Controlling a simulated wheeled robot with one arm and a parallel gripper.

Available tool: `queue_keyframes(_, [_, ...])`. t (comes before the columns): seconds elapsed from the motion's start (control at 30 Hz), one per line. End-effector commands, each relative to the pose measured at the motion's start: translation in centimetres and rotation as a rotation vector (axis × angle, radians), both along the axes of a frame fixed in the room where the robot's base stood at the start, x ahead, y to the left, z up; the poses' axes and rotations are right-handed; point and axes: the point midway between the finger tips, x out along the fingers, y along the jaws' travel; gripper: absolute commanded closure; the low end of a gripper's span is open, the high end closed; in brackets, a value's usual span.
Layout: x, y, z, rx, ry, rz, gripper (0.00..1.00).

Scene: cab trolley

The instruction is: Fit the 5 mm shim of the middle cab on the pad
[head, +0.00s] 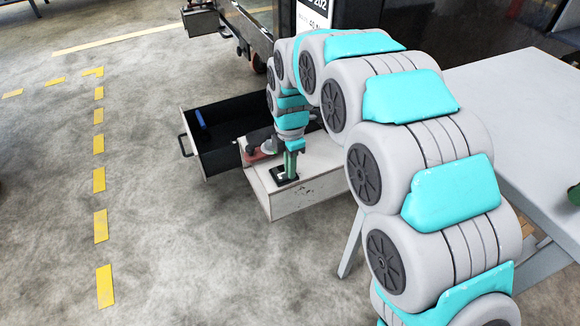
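My gripper (292,149) points down over a pale box-like top (318,182), low in the middle of the head view. A narrow green piece (290,165) stands upright just below my gripper, its foot on or just above a small black square pad (280,179). I cannot tell whether the green piece is the shim or part of the gripper, nor whether the fingers are open or shut. No shim can be made out for certain, and thickness marks are too small to read.
An open dark drawer (183,146) holds a blue item (201,119). A red item (259,156) lies beside the pad. A pale table (510,105) stands at right, with a green object (573,195) at its edge. A wheeled trolley (249,36) stands behind. The left floor is clear.

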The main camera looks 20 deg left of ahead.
Motion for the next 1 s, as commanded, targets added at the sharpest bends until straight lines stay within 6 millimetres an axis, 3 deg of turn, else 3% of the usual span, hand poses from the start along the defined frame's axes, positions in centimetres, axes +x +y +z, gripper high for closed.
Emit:
queue_keyframes(0.23, [0.0, 0.0, 0.0, 0.0, 0.0, 0.0, 0.61])
queue_keyframes(0.57, [0.0, 0.0, 0.3, 0.001, -0.001, 0.0, 0.61])
queue_keyframes(0.77, [0.1, 0.1, 2.4, 0.004, -0.005, 0.0, 0.61])
queue_keyframes(1.0, [0.0, 0.0, 6.2, 0.001, -0.001, 0.0, 0.61])
